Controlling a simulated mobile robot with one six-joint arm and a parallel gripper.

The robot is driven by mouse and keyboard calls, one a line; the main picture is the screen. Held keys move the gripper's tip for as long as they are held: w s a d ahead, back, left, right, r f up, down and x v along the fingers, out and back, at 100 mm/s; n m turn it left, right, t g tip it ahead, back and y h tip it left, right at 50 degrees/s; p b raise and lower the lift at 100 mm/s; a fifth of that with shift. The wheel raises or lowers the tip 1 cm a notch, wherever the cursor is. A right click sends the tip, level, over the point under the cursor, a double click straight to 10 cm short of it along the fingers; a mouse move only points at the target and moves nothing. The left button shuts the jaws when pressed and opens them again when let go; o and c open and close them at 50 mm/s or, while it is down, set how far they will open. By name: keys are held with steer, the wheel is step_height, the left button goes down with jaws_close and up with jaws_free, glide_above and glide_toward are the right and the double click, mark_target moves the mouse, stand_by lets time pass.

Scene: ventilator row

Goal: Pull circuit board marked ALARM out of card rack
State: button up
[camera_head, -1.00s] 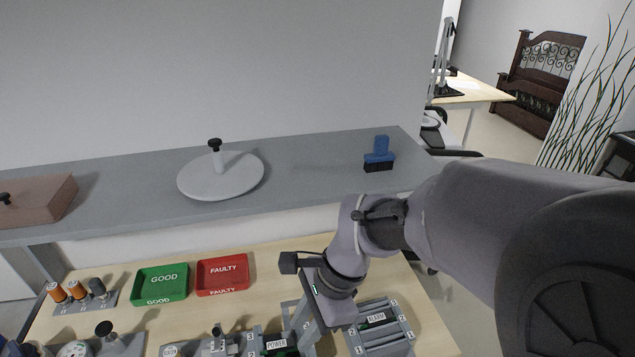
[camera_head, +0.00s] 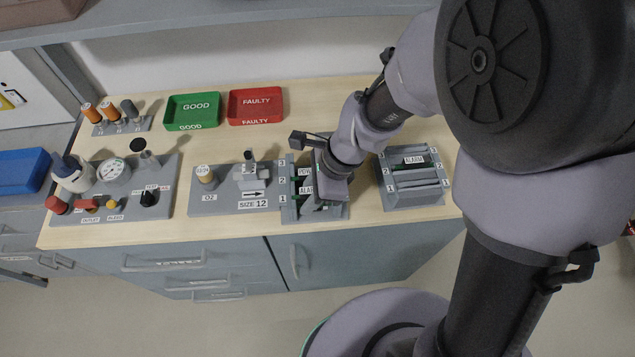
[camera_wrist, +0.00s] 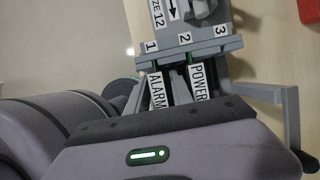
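The left card rack (camera_head: 286,206) is grey, with slots numbered 1 to 3. In it, a board labelled POWER (camera_head: 304,171) sits behind the ALARM board (camera_head: 306,190). The wrist view shows the ALARM board (camera_wrist: 157,92) near slot 1 and the POWER board (camera_wrist: 199,82) near slot 2. My gripper (camera_head: 332,188) is low over this rack and hides its right part. In the wrist view, the gripper body covers the lower ends of the boards.
A second grey rack (camera_head: 416,199) stands to the right, with one labelled board (camera_head: 414,159) at its back. Green GOOD (camera_head: 193,124) and red FAULTY (camera_head: 257,119) trays lie behind. The O2 fitting panel (camera_head: 228,202) adjoins the left rack. Bare bench lies around the trays.

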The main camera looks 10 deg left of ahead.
jaws_close()
steer(key=shift+c, duration=2.3)
jaws_free()
jaws_close()
step_height(320, 180, up, 9)
steer(key=p, duration=0.8)
steer(key=shift+f, duration=0.35)
